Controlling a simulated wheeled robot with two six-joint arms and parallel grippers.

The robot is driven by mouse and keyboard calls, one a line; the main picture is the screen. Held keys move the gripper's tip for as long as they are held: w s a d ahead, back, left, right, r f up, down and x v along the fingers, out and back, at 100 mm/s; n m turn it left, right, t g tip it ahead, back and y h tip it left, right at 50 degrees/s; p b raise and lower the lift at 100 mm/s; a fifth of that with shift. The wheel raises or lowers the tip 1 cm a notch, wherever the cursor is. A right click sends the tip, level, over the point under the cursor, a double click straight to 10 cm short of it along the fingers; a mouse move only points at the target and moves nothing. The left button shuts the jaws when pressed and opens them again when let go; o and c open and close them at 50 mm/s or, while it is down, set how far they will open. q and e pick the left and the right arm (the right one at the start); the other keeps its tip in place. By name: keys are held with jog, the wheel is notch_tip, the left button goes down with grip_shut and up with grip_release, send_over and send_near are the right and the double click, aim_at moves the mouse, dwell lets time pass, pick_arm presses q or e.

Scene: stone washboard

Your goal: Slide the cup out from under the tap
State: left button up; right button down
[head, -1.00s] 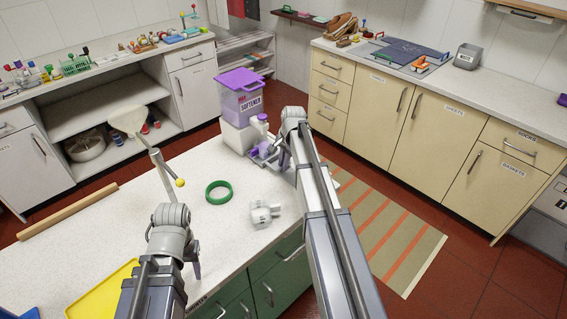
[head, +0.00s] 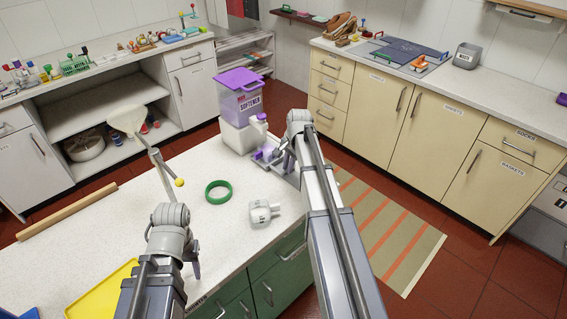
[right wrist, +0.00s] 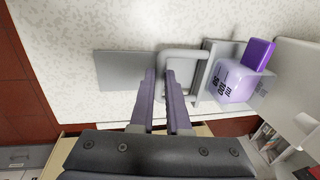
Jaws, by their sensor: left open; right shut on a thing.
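The cup (right wrist: 236,84) is pale purple with dark measuring marks, at the right of the right wrist view. A grey square handle (right wrist: 181,55) joins its left side. My right gripper (right wrist: 160,78) is shut on the handle's near-left bar. In the head view, the cup (head: 262,154) is small and partly hidden by my right gripper (head: 284,151). It stands at the foot of the softener dispenser (head: 240,97), by the white tap (head: 258,126) with a purple top. Whether it is directly under the spout cannot be told. My left gripper (head: 196,267) is open and empty, over the counter's front.
A green ring (head: 218,191) and a white cylinder with a side knob (head: 263,213) lie on the pale counter. A grey flat plate (right wrist: 120,66) lies left of the handle. The middle counter is mostly clear.

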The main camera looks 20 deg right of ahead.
jog(key=s+d, duration=0.1)
jog(key=s, duration=0.3)
jog(key=s+d, duration=0.2)
jog(key=s, duration=0.3)
jog(key=s+d, duration=0.1)
jog(key=s, duration=0.4)
jog(key=shift+d, duration=0.4)
jog(key=c, duration=1)
grip_release()
jog(key=shift+s, duration=0.1)
jog(key=shift+o, duration=0.6)
pick_arm(q)
jog(key=shift+r, duration=0.15)
pick_arm(e)
jog(key=shift+r, duration=0.15)
pick_arm(q)
notch_tip(320, 180, up, 7)
jog(key=p, duration=0.7)
jog(key=shift+r+p, duration=0.2)
jog(key=shift+p, duration=0.1)
pick_arm(e)
notch_tip(320, 180, up, 7)
jog(key=s, duration=0.1)
jog(key=shift+s+d+r, duration=0.15)
jog(key=shift+d, duration=0.15)
